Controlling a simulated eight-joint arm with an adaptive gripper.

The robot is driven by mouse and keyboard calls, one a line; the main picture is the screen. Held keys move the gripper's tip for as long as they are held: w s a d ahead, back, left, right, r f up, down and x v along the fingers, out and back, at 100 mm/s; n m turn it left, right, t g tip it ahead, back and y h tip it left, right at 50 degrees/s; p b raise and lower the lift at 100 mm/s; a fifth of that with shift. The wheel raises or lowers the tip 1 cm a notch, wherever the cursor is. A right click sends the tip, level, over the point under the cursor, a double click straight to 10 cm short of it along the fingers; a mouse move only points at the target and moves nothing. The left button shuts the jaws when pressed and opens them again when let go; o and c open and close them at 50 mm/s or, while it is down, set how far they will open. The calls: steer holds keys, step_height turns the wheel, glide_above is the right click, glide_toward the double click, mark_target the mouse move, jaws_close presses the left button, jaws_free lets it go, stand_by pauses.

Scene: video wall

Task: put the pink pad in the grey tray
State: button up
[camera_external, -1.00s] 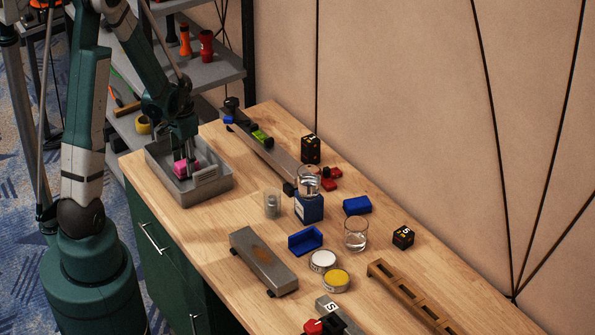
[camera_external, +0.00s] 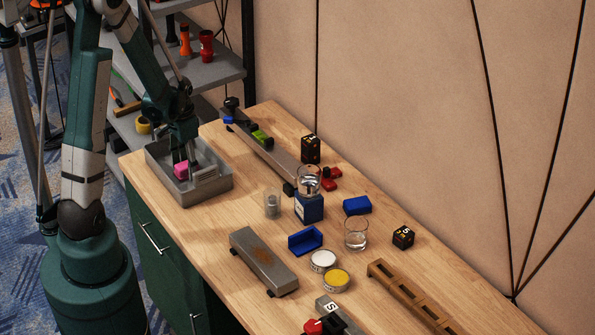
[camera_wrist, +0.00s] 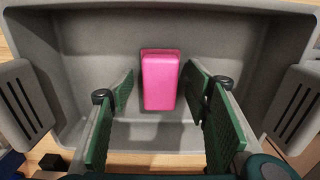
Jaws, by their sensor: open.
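The pink pad (camera_wrist: 160,80) lies inside the grey tray (camera_wrist: 85,40), near the middle of its floor in the wrist view. In the external view the pad (camera_external: 181,170) shows inside the tray (camera_external: 207,188) at the left end of the table. My gripper (camera_wrist: 158,100) is open above the tray. Its green fingers stand to the left and right of the pad, with a gap on each side. In the external view my gripper (camera_external: 187,160) is beside the pad and partly hidden by the arm.
A long grey rail (camera_external: 265,150) with small blocks lies behind the tray. A glass on a blue box (camera_external: 309,207), a second glass (camera_external: 356,234), tins (camera_external: 336,279) and a grey block (camera_external: 264,262) stand to the right. The wall is behind the table.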

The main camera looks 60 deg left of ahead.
mark_target(186, 164)
steer(key=shift+r, duration=0.2)
step_height(186, 164, up, 12)
steer(key=p, duration=0.2)
stand_by(0.7)
stand_by(0.8)
steer(key=w+d+r+t+y, duration=0.1)
steer(key=d+r+t, duration=0.2)
steer(key=d+r, duration=1)
steer(key=s+d+r+t, duration=0.2)
steer(key=s+d+r, duration=0.1)
steer(key=d, duration=0.6)
steer(key=s+d+r+t+h, duration=0.1)
steer(key=s+d+r+t, duration=0.1)
steer(key=d, duration=0.8)
steer(key=shift+s+r, duration=0.75)
steer(key=shift+s, duration=0.3)
